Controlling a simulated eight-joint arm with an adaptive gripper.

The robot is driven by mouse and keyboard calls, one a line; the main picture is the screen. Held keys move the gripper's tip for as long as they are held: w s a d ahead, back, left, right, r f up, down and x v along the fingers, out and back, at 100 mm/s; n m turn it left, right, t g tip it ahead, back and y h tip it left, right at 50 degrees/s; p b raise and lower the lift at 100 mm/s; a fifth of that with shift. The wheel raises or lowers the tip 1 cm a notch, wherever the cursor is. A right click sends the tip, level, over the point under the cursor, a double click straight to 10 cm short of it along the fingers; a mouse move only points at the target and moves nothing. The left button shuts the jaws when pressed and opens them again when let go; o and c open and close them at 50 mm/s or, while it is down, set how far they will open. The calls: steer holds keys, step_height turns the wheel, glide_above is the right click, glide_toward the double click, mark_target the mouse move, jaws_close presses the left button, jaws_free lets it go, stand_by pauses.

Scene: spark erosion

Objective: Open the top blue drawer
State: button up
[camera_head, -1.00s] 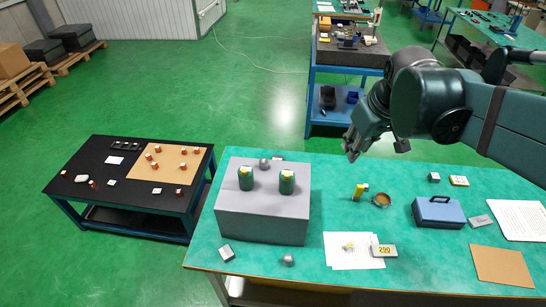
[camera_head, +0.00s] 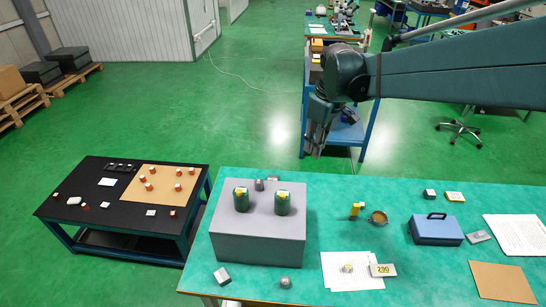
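I see no blue drawer that I can make out in this view. My gripper (camera_head: 315,143) hangs at the upper middle, pointing down, with the green floor and part of a blue-framed bench behind it. It appears above and behind the far edge of the green-topped table (camera_head: 350,190). The fingers look dark and small, and I cannot tell whether they are open or shut. Nothing is seen held in them.
A grey block (camera_head: 258,240) with two green jars stands on the green table. A blue case (camera_head: 436,230), papers and small parts lie right of it. A black table (camera_head: 90,205) stands left. A blue bench (camera_head: 365,125) stands behind my gripper. Open floor lies left.

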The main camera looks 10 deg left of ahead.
steer(key=w+a+f+n+g, duration=0.2)
steer(key=w+a+f+n, duration=0.2)
steer(key=w+a+f, duration=0.3)
steer(key=w+a+f+n+g, duration=0.2)
steer(key=w+a+f+n, duration=0.2)
steer(key=w+a+f, duration=0.4)
steer(key=shift+w+a+f+h+b, duration=0.35)
steer(key=shift+a+f, duration=1.1)
steer(key=shift+f, duration=2.15)
steer(key=shift+s, duration=0.15)
steer(key=shift+s+f, duration=0.25)
steer(key=shift+f, duration=1)
steer(key=shift+s+f, duration=0.2)
steer(key=shift+f, duration=1.1)
steer(key=shift+s+f, duration=0.25)
steer(key=shift+f, duration=1)
jaws_close()
